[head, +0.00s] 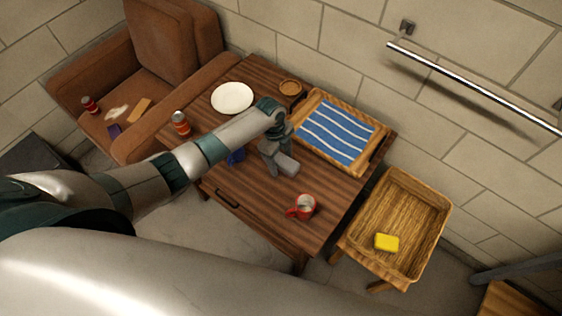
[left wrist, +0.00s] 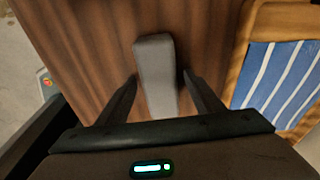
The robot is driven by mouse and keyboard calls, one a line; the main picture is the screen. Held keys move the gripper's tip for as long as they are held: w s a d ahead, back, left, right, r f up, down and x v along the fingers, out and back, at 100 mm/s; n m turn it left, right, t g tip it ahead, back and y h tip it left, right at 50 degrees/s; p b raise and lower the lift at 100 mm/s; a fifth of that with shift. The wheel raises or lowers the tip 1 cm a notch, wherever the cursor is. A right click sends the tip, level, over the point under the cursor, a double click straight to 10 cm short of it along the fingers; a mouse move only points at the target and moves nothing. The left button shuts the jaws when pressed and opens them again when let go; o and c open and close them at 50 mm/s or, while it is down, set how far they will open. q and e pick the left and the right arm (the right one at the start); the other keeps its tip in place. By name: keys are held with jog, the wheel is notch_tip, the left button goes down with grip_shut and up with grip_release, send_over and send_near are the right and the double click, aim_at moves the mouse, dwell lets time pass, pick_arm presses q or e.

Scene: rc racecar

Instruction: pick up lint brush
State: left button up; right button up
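The grey, long, flat-ended lint brush (head: 286,164) lies on the brown wooden table (head: 250,199), near its middle. It also shows in the left wrist view (left wrist: 155,68), between the two dark fingers. My left gripper (head: 270,166) is over the brush, pointing down. In the left wrist view the fingers of my left gripper (left wrist: 160,84) are spread, one on each side of the brush, with a gap at the right finger. My right gripper is not in view.
A tray with a blue striped cloth (head: 335,131) is close on the right. A white plate (head: 232,97), a can (head: 181,123) and a blue item (head: 236,157) are also on the table. A basket (head: 412,212) holds a yellow sponge (head: 386,242).

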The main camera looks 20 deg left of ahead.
aim_at(285, 161)
pick_arm(q)
jog(key=c, duration=1)
jog(key=shift+r, duration=0.15)
jog(key=shift+c, duration=0.2)
jog(key=shift+r, duration=0.5)
jog(key=r, duration=0.1)
jog(key=d+r+b, duration=0.1)
jog(key=r, duration=0.1)
jog(key=shift+b, duration=0.3)
jog(key=s+d+r+b, duration=0.1)
jog(key=d+r+b, duration=0.1)
jog(key=d+r, duration=0.4)
jog(key=d, duration=0.4)
jog(key=shift+s+d+r+b, duration=0.15)
jog(key=shift+d+r+b, duration=0.15)
jog(key=shift+r+b, duration=0.1)
